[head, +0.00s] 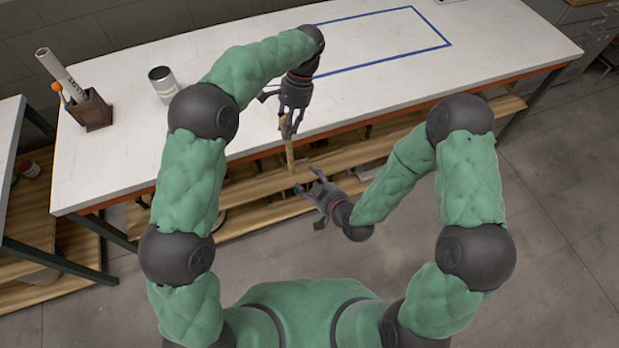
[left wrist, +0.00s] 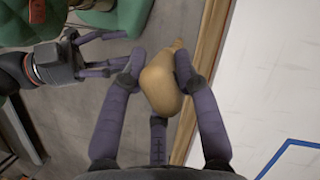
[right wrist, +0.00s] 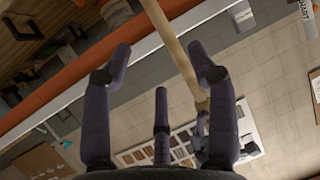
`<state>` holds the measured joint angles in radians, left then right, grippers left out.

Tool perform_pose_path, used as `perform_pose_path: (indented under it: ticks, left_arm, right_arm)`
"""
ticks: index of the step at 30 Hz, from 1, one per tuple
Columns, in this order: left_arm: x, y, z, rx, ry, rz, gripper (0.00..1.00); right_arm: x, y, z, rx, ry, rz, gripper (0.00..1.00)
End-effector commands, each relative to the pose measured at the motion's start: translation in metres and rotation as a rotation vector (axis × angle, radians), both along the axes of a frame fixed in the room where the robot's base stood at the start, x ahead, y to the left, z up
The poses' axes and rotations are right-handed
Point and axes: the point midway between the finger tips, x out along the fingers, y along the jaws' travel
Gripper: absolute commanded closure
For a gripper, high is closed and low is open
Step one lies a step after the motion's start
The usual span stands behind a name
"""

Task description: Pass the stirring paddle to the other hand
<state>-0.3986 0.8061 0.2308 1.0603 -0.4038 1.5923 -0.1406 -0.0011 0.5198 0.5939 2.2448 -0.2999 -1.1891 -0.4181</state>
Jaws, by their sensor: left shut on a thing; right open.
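The stirring paddle (head: 290,155) is a light wooden stick hanging down in front of the workbench edge. My left gripper (head: 289,130) is shut on it near its upper part. In the left wrist view a rounded tan end of the paddle (left wrist: 160,85) shows between the fingers. My right gripper (head: 310,184) is open and empty, lower and slightly right of the paddle. In the right wrist view the paddle's shaft (right wrist: 172,40) crosses the gap between the open right fingertips (right wrist: 165,62); I cannot tell its depth there. The left wrist view also shows the right gripper (left wrist: 112,52).
The white workbench (head: 240,160) bears a blue outlined rectangle (head: 445,40). A dark wooden holder (head: 92,112) with a white roll and a metal can (head: 163,82) stand at its left. Wooden shelves (head: 250,190) lie below. The floor at right is clear.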

Motion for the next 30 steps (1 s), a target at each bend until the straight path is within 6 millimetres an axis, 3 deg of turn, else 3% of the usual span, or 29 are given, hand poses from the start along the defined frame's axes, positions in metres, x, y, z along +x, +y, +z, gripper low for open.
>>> perform_pose_path:
  ticks: [3, 7, 21, 30]
  left_arm:
    - [0.0, 0.0, 0.0, 0.0, 0.0, 0.0, 1.0]
    - [0.0, 0.0, 0.0, 0.0, 0.0, 0.0, 1.0]
    - [0.0, 0.0, 0.0, 0.0, 0.0, 0.0, 1.0]
    - [0.0, 0.0, 0.0, 0.0, 0.0, 0.0, 1.0]
  right_arm:
    - [0.004, 0.005, 0.01, 0.0, -0.051, 0.013, 0.41]
    - [0.011, 0.009, 0.008, -0.001, -0.06, 0.015, 0.41]
    - [0.071, 0.044, -0.021, 0.0, -0.058, 0.014, 0.41]
    - [0.095, 0.058, -0.033, -0.001, -0.056, 0.013, 0.41]
